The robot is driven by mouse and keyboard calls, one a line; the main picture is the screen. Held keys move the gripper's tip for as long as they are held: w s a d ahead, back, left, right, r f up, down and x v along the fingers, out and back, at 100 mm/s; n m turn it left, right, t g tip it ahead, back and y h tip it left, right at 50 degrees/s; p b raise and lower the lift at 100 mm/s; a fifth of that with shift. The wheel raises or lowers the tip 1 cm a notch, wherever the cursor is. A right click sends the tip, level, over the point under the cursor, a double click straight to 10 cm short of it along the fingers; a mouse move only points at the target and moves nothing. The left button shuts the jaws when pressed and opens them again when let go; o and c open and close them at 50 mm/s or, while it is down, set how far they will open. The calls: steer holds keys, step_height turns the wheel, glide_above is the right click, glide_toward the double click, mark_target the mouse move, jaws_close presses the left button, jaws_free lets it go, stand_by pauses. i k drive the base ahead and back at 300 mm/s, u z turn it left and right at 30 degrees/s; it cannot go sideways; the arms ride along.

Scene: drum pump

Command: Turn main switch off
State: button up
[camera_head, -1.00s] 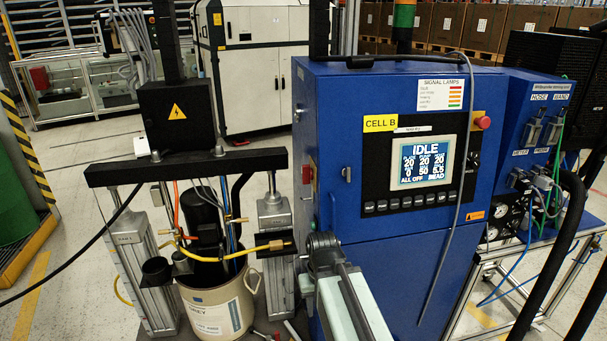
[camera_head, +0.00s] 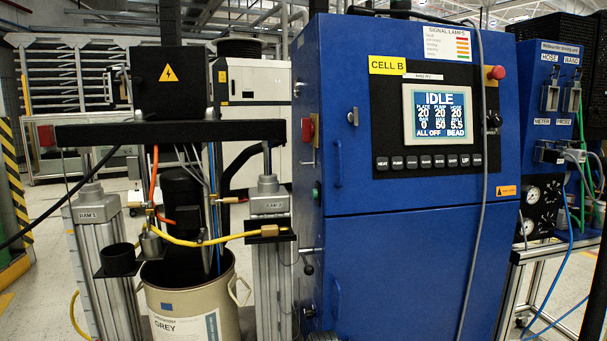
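The blue control cabinet (camera_head: 420,250) marked CELL B stands in the middle. A red switch (camera_head: 308,129) sits on its left side wall, seen at a steep angle, so its handle position cannot be told. A black rotary knob (camera_head: 494,120) is on the front panel, below a red mushroom button (camera_head: 496,73). The screen (camera_head: 437,112) is lit and reads IDLE and ALL OFF. No label naming the main switch is readable. My gripper is not in view.
The drum pump with a beige drum (camera_head: 190,305), its black crossbeam (camera_head: 170,132) and ram columns stands left of the cabinet. A yellow hose (camera_head: 190,241) runs across it. A blue hose and gauge panel (camera_head: 555,90) stands at the right, with a grey cable hanging over the cabinet front.

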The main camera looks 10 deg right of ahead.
mark_target(309, 128)
steer(key=z, duration=0.55)
steer(key=k, duration=1.4)
steer(key=u, duration=1.3)
steer(key=i, duration=1)
